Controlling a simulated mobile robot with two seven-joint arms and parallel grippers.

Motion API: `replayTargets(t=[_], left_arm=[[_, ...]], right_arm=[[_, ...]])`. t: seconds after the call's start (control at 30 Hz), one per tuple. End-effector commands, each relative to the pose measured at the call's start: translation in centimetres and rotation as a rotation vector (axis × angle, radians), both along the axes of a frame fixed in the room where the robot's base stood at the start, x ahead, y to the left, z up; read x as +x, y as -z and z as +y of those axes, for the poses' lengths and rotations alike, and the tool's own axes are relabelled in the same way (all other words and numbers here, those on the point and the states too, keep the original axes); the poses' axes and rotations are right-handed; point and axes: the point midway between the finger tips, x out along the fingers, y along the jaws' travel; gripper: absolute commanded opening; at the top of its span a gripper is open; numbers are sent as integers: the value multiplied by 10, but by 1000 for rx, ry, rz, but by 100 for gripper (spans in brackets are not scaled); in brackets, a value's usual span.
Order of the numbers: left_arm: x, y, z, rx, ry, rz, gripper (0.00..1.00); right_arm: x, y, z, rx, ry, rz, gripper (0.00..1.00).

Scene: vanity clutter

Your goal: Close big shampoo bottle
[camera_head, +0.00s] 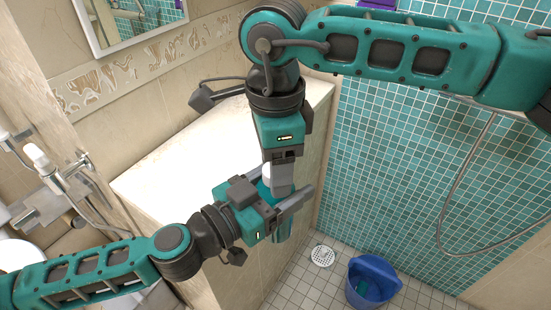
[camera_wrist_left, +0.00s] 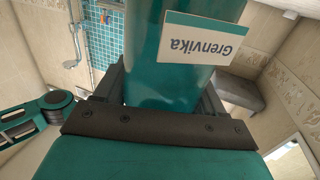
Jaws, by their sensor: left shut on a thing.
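A teal shampoo bottle (camera_head: 283,230) with a pale "Grenvika" label fills the middle of the left wrist view (camera_wrist_left: 160,60). My left gripper (camera_head: 287,205) is shut around its body and holds it near the edge of the pale counter. In the head view the gripper hides much of the bottle. My right gripper (camera_head: 280,184) points down at the bottle's top from above. A small white part (camera_head: 266,172), perhaps the cap, shows beside its fingers. I cannot tell whether the right fingers grip it.
The pale counter top (camera_head: 205,140) is mostly clear behind my grippers. A blue bucket (camera_head: 372,283) and a round drain (camera_head: 322,256) are on the tiled floor at lower right. A shower fitting (camera_head: 55,175) is at the left.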

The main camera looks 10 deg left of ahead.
Motion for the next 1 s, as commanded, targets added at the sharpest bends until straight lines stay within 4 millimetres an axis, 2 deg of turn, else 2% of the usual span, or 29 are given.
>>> replayTargets(t=[0.07, 0.57, 0.77, 0.8, 1.0], left_arm=[[0, -1, 0, -1, 0, -3, 0], [0, -1, 0, -1, 1, -3, 0], [0, -1, 0, -1, 0, -3, 0], [0, -1, 0, -1, 0, -3, 0], [0, -1, 0, -1, 0, -3, 0]], right_arm=[[0, 0, 0, 0, 0, 0, 51], [0, -1, 0, 0, 0, -1, 4], [0, -1, 0, 0, 4, 0, 3], [0, -1, 0, 0, 4, 0, 43], [0, -1, 0, 0, 4, 0, 63]])
